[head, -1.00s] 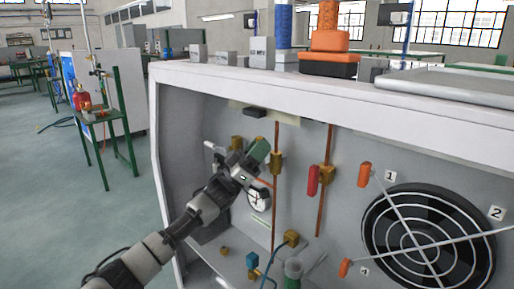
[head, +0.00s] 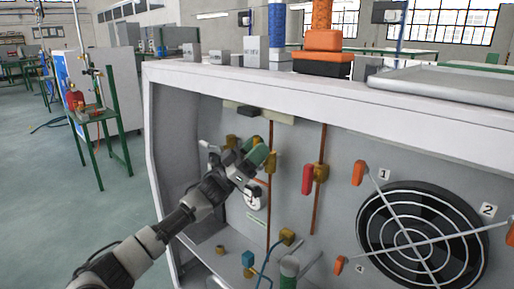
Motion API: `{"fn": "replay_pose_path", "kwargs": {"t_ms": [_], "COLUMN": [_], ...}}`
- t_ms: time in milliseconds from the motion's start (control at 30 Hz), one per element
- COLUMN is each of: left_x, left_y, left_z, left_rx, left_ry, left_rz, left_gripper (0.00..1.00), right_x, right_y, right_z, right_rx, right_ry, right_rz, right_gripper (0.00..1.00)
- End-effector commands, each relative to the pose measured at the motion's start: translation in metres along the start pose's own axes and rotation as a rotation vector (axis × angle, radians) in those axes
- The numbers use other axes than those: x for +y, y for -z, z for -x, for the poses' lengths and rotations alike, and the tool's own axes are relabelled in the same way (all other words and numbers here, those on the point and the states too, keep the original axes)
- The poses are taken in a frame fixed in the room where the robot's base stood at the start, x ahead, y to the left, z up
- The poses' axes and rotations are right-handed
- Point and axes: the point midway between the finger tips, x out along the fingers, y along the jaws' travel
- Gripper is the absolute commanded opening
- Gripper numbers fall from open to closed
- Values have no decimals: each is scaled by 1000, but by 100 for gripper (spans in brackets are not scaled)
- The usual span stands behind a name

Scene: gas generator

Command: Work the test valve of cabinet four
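The open cabinet (head: 345,150) holds copper pipes and valves on its grey back panel. A green valve handle (head: 259,154) stands in front of a brass valve body (head: 273,163) on the left copper pipe. My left gripper (head: 250,158) is at this handle and appears shut on it; its fingers partly hide the grip. A round gauge (head: 254,198) sits just below, partly covered by my gripper. A red valve handle (head: 308,179) hangs upright by the right copper pipe. No label naming cabinet four is readable. My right gripper is not in view.
A fan grille (head: 420,235) with orange clips and number tags is at the right. A blue-handled fitting (head: 248,258) and a green cylinder (head: 289,268) are low in the cabinet. Grey boxes and an orange-black case (head: 322,64) stand on top. Open floor lies left.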

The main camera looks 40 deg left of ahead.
Motion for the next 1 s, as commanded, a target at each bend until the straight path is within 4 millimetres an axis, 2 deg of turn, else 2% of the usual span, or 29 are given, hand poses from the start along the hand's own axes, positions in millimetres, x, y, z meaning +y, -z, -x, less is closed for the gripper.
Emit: {"fn": "replay_pose_path", "kwargs": {"t_ms": [233,367,800,1000], "left_x": [0,-1,0,0], "left_y": [2,2,0,1], "left_z": [0,7,87,106], "left_rx": [3,2,-1,1], "left_ry": [1,2,3,1], "left_rz": [0,0,1,0], "left_gripper": [44,44,44,44], "right_x": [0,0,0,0], "right_y": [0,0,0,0], "right_z": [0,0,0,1], "right_rx": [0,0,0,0], "right_ry": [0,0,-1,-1], "right_rz": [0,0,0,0], "right_gripper": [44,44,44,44]}}
